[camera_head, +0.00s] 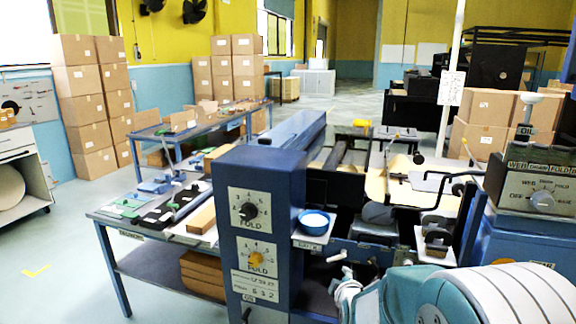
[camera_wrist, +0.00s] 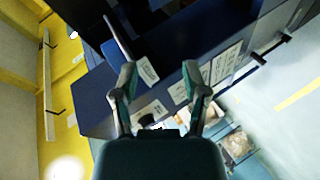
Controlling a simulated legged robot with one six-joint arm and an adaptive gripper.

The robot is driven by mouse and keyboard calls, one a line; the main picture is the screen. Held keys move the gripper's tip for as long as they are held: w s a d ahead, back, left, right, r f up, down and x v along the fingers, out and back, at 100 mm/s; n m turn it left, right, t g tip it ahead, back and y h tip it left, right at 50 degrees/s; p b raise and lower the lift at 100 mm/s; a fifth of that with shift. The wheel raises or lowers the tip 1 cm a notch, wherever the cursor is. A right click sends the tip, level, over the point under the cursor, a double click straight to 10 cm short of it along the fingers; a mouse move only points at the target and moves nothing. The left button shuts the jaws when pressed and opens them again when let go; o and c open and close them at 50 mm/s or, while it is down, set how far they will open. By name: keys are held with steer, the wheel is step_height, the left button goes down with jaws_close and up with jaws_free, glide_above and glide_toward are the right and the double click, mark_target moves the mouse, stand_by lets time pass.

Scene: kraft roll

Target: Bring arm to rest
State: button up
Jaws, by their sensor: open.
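My gripper (camera_wrist: 159,78) shows in the wrist view with its two fingers spread apart and nothing between them. Beyond the fingertips is a dark blue machine body (camera_wrist: 190,48) with white labels, seen tilted. I cannot tell how far the fingertips are from it. In the camera_head view, teal and white parts of my arm fill the bottom right, and the gripper itself cannot be made out there.
A blue control cabinet (camera_head: 256,187) with two dials stands in the centre, beside a small blue bowl (camera_head: 314,221). A workbench (camera_head: 110,215) with tools is to its left. Stacked cartons (camera_head: 80,80) stand behind. Open floor (camera_head: 50,240) lies at the left.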

steer(key=s+r+m+g, duration=0.2)
steer(key=s+r+m, duration=0.1)
steer(key=s, duration=0.8)
steer(key=s+d+r+m+g, duration=0.1)
steer(key=s+r+m+g, duration=0.2)
steer(key=s+m, duration=0.3)
steer(key=s+r+m+g, duration=0.2)
steer(key=s+r+m, duration=0.1)
steer(key=s, duration=1.3)
steer(key=shift+d+r+m+g, duration=0.3)
steer(key=shift+d+r+m, duration=0.1)
steer(key=shift+m, duration=0.4)
